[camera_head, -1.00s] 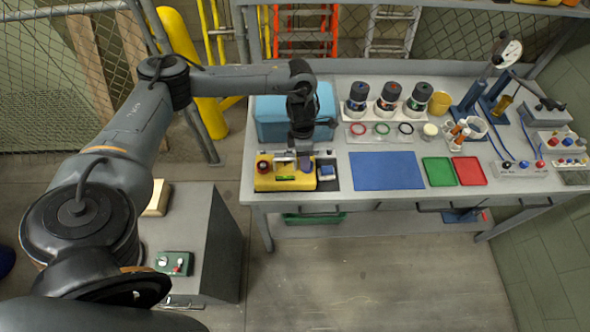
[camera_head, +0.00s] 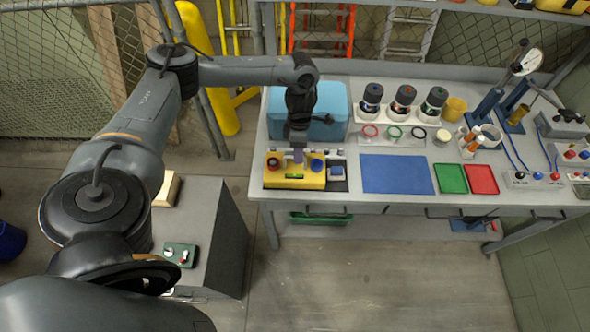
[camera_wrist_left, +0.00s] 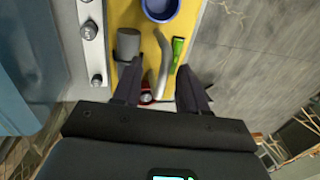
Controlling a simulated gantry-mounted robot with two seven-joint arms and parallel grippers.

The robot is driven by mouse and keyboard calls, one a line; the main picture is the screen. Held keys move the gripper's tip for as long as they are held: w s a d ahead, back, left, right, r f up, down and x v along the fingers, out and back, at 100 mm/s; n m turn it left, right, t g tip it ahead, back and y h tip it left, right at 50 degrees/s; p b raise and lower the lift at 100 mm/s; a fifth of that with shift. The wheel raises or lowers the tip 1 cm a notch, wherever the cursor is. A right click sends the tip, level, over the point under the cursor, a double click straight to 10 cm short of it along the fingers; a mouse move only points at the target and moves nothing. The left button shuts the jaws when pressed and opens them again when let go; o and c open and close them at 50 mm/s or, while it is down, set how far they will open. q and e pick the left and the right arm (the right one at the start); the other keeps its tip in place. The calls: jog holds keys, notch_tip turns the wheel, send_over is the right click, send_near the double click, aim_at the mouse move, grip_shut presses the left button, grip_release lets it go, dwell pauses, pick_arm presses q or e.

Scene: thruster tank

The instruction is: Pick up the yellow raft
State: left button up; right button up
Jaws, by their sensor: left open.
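The yellow raft (camera_head: 283,183) is a flat yellow block at the left front of the bench, carrying a red knob, a blue round part and a green strip. My left gripper (camera_head: 298,150) points down at its rear edge, its lower end partly hard to make out. In the left wrist view, the raft's yellow top (camera_wrist_left: 184,22) lies beyond the open fingers (camera_wrist_left: 160,75). A curved grey handle (camera_wrist_left: 163,62) on it shows between the fingertips; I cannot tell whether they touch it. My right gripper is not in view.
A blue box (camera_head: 335,105) stands close behind the raft. A blue mat (camera_head: 396,174), a green tray (camera_head: 451,178) and a red tray (camera_head: 481,179) lie to the right. Several dark-capped jars stand behind the mat. A grey cabinet (camera_head: 215,225) stands below, left of the bench.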

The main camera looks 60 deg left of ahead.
aim_at(297, 169)
pick_arm(q)
jog(key=shift+s+d+f, duration=0.15)
jog(key=shift+f, duration=0.5)
jog(key=shift+s+d+f, duration=0.15)
jog(key=shift+d+f, duration=0.05)
jog(key=shift+f, duration=0.5)
jog(key=shift+s+d+f, duration=0.15)
jog(key=shift+f, duration=0.5)
grip_shut()
